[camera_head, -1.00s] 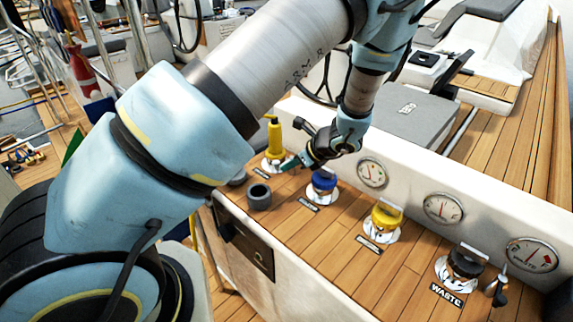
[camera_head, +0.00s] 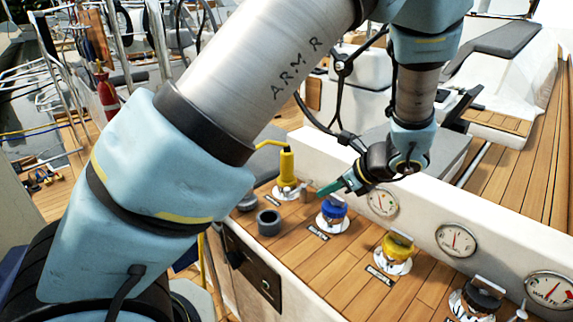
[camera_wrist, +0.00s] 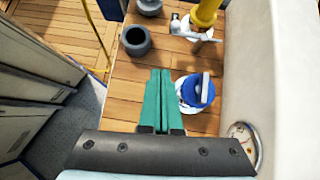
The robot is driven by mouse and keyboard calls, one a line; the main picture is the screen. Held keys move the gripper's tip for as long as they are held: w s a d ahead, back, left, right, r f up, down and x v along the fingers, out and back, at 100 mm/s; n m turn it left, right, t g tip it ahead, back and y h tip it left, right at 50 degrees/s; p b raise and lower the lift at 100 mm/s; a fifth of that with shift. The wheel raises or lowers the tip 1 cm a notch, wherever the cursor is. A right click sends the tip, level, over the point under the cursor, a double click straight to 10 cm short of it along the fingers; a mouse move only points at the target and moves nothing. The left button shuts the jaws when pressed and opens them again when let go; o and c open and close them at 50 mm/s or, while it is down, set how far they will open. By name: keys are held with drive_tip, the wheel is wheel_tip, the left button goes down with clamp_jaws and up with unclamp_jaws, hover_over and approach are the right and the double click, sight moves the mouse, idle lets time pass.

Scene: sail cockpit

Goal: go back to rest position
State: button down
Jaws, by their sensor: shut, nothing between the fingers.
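My gripper (camera_head: 332,188) is above the wooden counter (camera_head: 318,268), near the blue-capped fitting (camera_head: 332,211), and points left in the head view. Its green fingers lie side by side, shut with nothing between them. In the wrist view my gripper (camera_wrist: 159,92) points up the picture, with the blue cap (camera_wrist: 197,88) just right of the fingertips. The fingers look apart from the cap and raised over the wood. My arm reaches across the head view from the lower left.
A grey cup (camera_head: 268,222) and a yellow pump (camera_head: 286,168) stand at the counter's far end. A yellow-capped fitting (camera_head: 396,247) and a black-capped one (camera_head: 480,297) stand nearer. Gauges (camera_head: 457,240) line the white wall.

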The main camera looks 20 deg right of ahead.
drive_tip(key=a+r+n+g+h, duration=0.1)
drive_tip(key=a+r+n+g, duration=0.1)
drive_tip(key=a+n, duration=0.7)
drive_tip(key=a+r+n+g+h, duration=0.1)
drive_tip(key=a+r+n+h, duration=0.1)
drive_tip(key=a+n, duration=0.8)
drive_tip(key=a+r+n+g+h, duration=0.1)
drive_tip(key=a+r+n+g, duration=0.1)
drive_tip(key=a+n, duration=0.7)
drive_tip(key=a+r, duration=0.1)
drive_tip(key=a, duration=0.3)
drive_tip(key=shift+r+g+h, duration=0.3)
drive_tip(key=shift+h, duration=0.1)
